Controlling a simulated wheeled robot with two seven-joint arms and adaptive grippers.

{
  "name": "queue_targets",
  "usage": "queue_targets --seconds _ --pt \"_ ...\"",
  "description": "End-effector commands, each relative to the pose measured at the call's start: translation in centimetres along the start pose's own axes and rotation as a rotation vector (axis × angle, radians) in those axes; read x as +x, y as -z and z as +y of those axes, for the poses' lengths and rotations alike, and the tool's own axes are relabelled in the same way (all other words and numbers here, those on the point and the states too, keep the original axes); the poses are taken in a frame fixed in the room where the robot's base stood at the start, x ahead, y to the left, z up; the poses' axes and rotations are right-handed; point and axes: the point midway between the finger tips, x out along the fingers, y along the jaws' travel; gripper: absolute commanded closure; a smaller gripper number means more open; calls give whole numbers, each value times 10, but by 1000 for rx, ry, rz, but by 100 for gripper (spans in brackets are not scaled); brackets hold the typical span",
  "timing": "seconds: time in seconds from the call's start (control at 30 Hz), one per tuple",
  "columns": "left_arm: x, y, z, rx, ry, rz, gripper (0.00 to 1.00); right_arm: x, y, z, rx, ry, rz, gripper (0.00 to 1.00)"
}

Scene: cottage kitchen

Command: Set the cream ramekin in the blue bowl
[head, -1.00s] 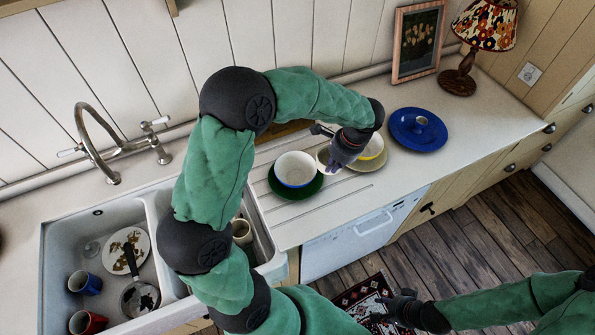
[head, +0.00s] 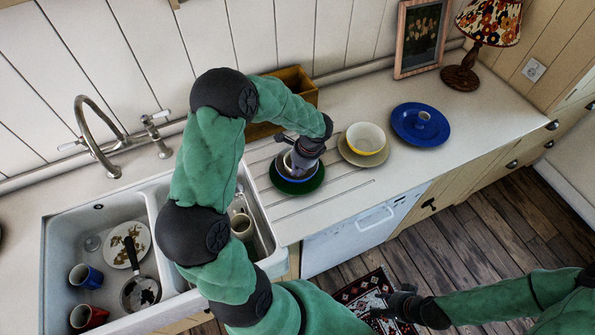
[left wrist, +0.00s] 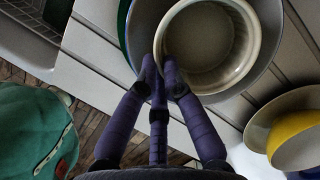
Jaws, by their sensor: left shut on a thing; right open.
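The cream ramekin (left wrist: 210,48) is inside the rim outline of the blue bowl (left wrist: 266,72) in the left wrist view. I cannot tell whether it touches the bowl's bottom. My left gripper (left wrist: 167,72) is shut on the ramekin's near wall. In the head view my left gripper (head: 299,165) is over the blue bowl (head: 282,172) and hides much of it and the ramekin (head: 288,161). The bowl stands on a green plate (head: 297,190). My right gripper (head: 388,308) is open and empty, low over the floor.
A yellow-and-white bowl (head: 366,138) on a beige plate (head: 345,152) stands just right. Beyond is a blue plate (head: 440,135) with a small blue item on it. A wooden box (head: 298,84) stands behind. The sink (head: 108,215) at left holds dishes.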

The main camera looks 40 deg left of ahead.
Motion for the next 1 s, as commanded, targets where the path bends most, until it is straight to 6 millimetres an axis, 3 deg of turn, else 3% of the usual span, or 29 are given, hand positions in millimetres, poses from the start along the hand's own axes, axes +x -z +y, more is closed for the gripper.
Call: queue_targets --seconds 0.13,0.67,0.7,0.73,1.0 --pt "15 4 1 -1 0 -1 100 1 0 0 0 0 0 59" --pt "23 6 1 -1 2 0 100 8 0 3 0 0 0 59" --pt "23 6 1 -1 1 0 86 8 0 3 0 0 0 59" --pt "23 6 1 -1 1 0 82 7 0 3 0 0 0 59" --pt "22 6 1 -1 1 0 82 7 0 2 0 0 0 59"
